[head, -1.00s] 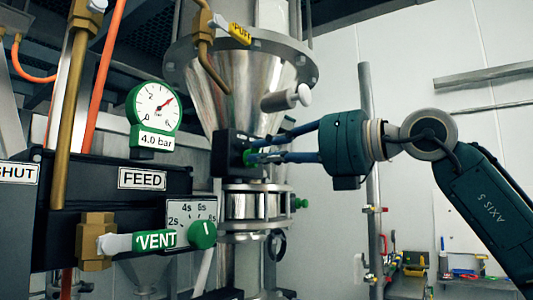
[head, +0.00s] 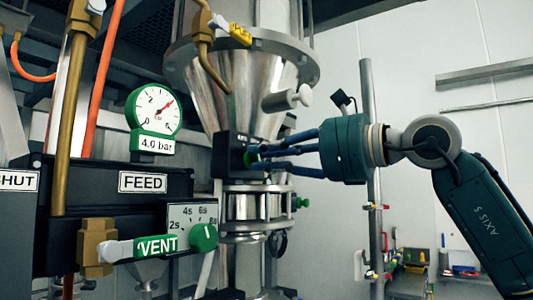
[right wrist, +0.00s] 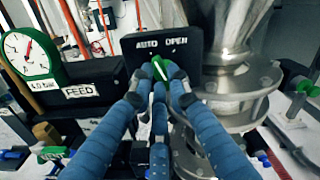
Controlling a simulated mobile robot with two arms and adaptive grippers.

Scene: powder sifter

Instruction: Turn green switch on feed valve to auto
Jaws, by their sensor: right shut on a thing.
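The green switch (right wrist: 160,68) sits on the front of a black valve box (right wrist: 135,55) lettered AUTO and OPEN, in the right wrist view. Its upper end leans a little left, toward AUTO. My right gripper (right wrist: 159,84) has its blue fingers closed around the switch from both sides. In the head view the black feed valve box (head: 228,150) is below the steel cone, and my right gripper (head: 256,158) reaches it from the right. The fingers hide most of the switch there. My left gripper is not in view.
The steel hopper cone (head: 232,90) and its flange are just above the valve box. A pressure gauge (head: 155,105), a FEED plate (head: 142,182), a VENT handle (head: 157,245) and a green dial (head: 204,237) are to the left. A vertical pole (head: 366,100) stands behind my right wrist.

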